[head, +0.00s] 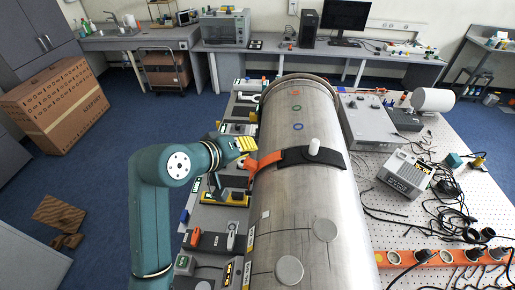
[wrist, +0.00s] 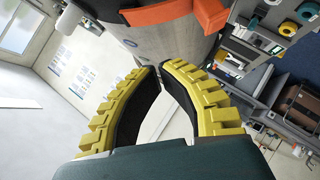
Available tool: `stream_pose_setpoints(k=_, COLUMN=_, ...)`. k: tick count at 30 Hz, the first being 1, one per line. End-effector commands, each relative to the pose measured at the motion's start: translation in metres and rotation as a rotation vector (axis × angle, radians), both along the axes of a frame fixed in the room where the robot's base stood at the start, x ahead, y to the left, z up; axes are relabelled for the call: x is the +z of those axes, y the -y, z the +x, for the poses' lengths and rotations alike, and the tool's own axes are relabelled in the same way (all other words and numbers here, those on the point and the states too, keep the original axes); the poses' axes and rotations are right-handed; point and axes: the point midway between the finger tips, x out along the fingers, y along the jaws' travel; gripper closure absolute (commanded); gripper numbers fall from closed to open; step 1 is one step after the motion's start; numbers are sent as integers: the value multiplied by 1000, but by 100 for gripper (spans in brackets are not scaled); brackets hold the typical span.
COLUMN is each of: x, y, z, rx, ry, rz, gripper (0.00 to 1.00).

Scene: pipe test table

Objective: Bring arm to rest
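My teal arm rises at the left of the large metal pipe (head: 300,210) in the head view. My gripper (head: 252,143), with yellow fingers, is just left of the pipe, close to the orange end (head: 262,163) of a black strap (head: 318,157) across the pipe. In the wrist view my gripper (wrist: 160,70) has two ribbed yellow fingers with black inner pads. A gap shows between them and nothing is held. The orange strap piece (wrist: 160,12) and the pipe's grey side (wrist: 165,42) lie beyond the fingertips. Contact with the strap cannot be told.
Tools and cases (head: 210,242) line the table left of the pipe. Grey boxes (head: 370,122), cables and an orange rail (head: 440,258) are to the right. Blue floor (head: 100,150) is open left of my arm, with a large cardboard box (head: 55,108) farther away.

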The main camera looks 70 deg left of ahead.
Motion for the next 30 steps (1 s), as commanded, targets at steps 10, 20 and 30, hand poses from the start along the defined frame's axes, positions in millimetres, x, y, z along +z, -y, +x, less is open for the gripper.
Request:
stream_pose_setpoints(k=10, x=31, y=33, z=-46, rx=2, ry=-2, rz=-6, gripper=100)
stream_pose_setpoints(k=20, x=33, y=35, z=-48, rx=1, ry=-2, rz=-8, gripper=100)
stream_pose_setpoints(k=30, x=10, y=14, z=-17, rx=-3, ry=-4, rz=-12, gripper=100)
